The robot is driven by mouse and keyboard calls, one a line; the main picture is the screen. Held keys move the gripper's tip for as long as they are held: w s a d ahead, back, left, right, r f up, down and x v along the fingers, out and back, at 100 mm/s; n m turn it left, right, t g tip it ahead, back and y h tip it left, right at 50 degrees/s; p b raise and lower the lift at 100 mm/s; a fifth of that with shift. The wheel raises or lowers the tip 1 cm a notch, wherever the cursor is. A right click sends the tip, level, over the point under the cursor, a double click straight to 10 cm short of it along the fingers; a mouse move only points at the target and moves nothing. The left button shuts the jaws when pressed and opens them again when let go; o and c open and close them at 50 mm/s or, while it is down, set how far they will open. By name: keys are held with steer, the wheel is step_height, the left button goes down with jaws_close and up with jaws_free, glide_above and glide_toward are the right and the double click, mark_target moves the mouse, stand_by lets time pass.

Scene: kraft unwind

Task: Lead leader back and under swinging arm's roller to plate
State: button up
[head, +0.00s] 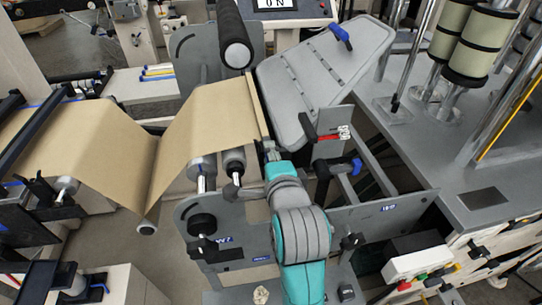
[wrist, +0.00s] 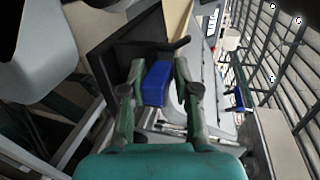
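My gripper (head: 270,150) is at the bar's near end. In the wrist view my gripper (wrist: 159,75) has its two fingers closed on either side of a blue grip (wrist: 157,84). A tan strip (wrist: 178,18) shows beyond it. A slotted grey plate (head: 320,80) lies right of the bar. I cannot tell which roller is the swinging arm's.
A black roller (head: 234,35) stands above the web's far edge. Two grey rollers (head: 202,168) sit beneath the web, beside a grey side frame (head: 200,225). A red-handled lever (head: 328,137) is close right of my gripper. Green rolls (head: 470,45) stand on the right-hand machine.

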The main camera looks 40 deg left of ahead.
steer(key=shift+f, duration=0.1)
jaws_close()
steer(key=shift+s+a+r, duration=0.1)
steer(key=shift+s+r, duration=0.05)
steer(key=shift+r, duration=2.8)
steer(key=shift+r+t+y, duration=0.2)
steer(key=shift+t+y, duration=0.2)
steer(key=shift+y, duration=0.2)
steer(key=shift+r, duration=0.15)
step_height(320, 180, up, 8)
steer(key=s+a, duration=0.1)
steer(key=s, duration=0.1)
steer(key=shift+a, duration=0.35)
